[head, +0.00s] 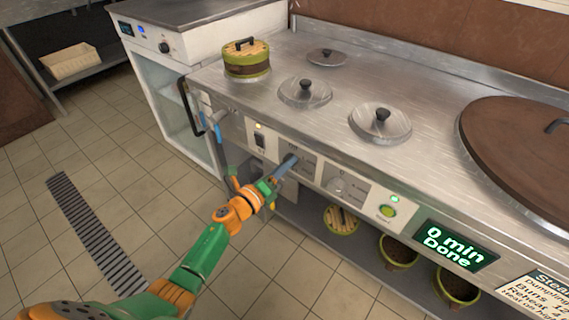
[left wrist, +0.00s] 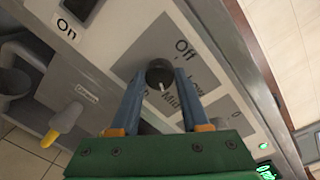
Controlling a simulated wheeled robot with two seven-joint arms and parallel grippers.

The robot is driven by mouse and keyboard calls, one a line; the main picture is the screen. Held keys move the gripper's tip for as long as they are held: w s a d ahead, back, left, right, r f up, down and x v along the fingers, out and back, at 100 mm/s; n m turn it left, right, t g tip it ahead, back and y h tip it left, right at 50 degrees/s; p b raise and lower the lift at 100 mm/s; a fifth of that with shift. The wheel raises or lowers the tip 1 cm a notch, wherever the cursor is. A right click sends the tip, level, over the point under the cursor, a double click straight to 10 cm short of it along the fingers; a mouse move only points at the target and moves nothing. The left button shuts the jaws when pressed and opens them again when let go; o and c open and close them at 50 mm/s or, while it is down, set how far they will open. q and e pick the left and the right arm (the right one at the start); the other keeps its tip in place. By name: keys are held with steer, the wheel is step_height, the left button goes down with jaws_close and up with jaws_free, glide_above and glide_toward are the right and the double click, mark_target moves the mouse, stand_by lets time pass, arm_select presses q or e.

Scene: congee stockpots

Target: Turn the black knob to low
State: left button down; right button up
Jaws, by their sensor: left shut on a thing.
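The black knob (left wrist: 159,72) shows in the left wrist view on a grey dial plate (left wrist: 205,83) with labels Off, Low and Mid; a label at left is partly hidden. The knob's white pointer mark points down the picture, roughly toward Mid. My left gripper (left wrist: 161,76) is shut on the knob, one blue finger on each side. In the head view my left gripper (head: 290,160) reaches the stove's front panel, and its fingers hide the knob. My right gripper is not in view.
A switch (head: 259,137) labelled On is left of the dial. A pale knob (head: 343,186), a green button (head: 387,211) and a display reading "0 min Done" (head: 456,245) are to the right. A faucet-like handle (head: 213,118) is at left.

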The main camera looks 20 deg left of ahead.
arm_select(q)
steer(key=shift+a+n+h+p, duration=0.1)
steer(key=shift+n+h+p, duration=0.5)
steer(key=shift+n, duration=4.5)
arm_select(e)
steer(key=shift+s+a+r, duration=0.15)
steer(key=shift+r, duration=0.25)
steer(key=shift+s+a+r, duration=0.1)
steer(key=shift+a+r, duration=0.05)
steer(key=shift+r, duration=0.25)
arm_select(q)
steer(key=shift+c, duration=1.9)
jaws_free()
